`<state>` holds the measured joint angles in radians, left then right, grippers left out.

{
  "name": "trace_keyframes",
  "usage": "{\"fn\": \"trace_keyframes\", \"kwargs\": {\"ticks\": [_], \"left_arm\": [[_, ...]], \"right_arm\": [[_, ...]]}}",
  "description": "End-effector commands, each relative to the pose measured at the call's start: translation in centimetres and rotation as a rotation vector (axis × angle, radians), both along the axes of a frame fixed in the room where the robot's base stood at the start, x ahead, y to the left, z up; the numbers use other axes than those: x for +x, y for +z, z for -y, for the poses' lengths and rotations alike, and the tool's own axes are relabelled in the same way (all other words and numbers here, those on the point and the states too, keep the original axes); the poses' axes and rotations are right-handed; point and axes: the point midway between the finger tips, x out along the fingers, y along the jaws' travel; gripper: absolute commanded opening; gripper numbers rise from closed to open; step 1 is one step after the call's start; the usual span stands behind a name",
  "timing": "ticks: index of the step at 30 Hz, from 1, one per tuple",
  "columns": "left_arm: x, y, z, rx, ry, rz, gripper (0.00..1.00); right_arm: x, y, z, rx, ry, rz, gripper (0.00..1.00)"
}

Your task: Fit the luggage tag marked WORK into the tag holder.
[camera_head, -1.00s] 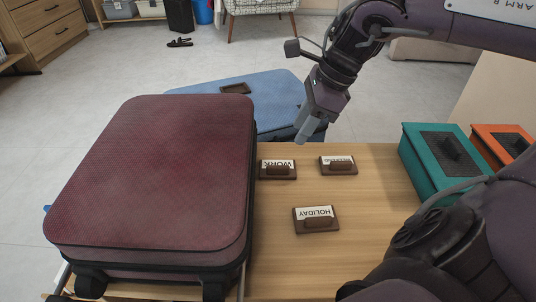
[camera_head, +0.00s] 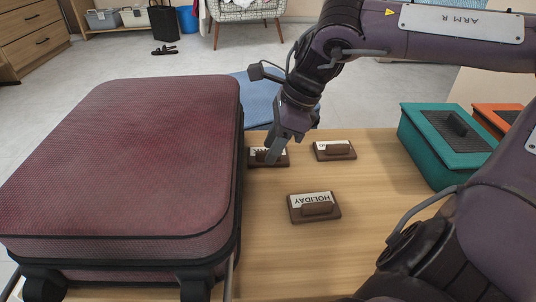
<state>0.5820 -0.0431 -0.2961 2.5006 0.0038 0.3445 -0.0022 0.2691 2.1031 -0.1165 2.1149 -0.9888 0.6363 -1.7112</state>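The WORK tag (camera_head: 283,159) is a dark brown block with a white label, lying on the wooden table by the red suitcase. Its label is now partly covered by my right gripper (camera_head: 272,154), whose fingertips reach down over the block's handle. The fingers overlap in this view, so I cannot tell whether they are open, shut or touching the tag. The HOLIDAY tag (camera_head: 315,214) lies nearer, and a third tag (camera_head: 334,157) with an unreadable label lies to the right. No tag holder is clearly visible now. My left gripper is not in view.
A large red suitcase (camera_head: 125,150) fills the left. Part of a blue suitcase (camera_head: 258,95) shows behind it. A teal box (camera_head: 430,157) and an orange box (camera_head: 493,119) stand at the right. The table (camera_head: 375,215) is clear around the HOLIDAY tag.

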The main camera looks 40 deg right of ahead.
Motion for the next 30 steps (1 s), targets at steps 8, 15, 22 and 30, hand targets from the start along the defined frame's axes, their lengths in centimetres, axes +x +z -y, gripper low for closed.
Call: {"fn": "trace_keyframes", "kwargs": {"ticks": [8, 15, 22, 30], "left_arm": [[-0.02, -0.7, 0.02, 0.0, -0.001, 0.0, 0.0], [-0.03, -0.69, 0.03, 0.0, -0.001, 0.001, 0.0], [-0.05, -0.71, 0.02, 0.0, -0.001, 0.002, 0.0], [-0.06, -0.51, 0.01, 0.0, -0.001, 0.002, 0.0]], "right_arm": [[0.27, -0.87, -0.3, 0.0, 0.0, 0.001, 0.37], [0.25, -0.87, -0.3, -0.001, 0.0, 0.001, 0.16], [0.25, -0.86, -0.28, 0.0, 0.0, 0.001, 0.0], [0.23, -0.71, -0.26, 0.0, 0.0, 0.001, 0.0]]}}
